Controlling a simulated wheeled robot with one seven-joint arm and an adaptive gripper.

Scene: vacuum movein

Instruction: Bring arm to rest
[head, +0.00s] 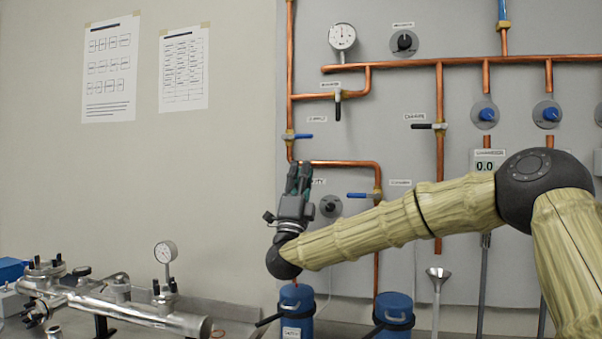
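My arm reaches in from the right side of the head view, in front of the pipe panel. It is covered in a pale yellow sleeve with dark joints. My gripper (299,172) is at the arm's left end and points upward. It is raised above a blue canister and stands in front of the panel's left edge. Its fingers look close together, but they are small and seen at an angle, so I cannot tell whether they are open or shut. No held object shows.
The grey panel (410,100) carries copper pipes, valves with blue and black handles, and a gauge (342,37). Blue canisters (297,310) (394,312) stand below. A steel vacuum tube (130,308) with a gauge (166,252) lies at lower left. The left wall is clear except for two papers.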

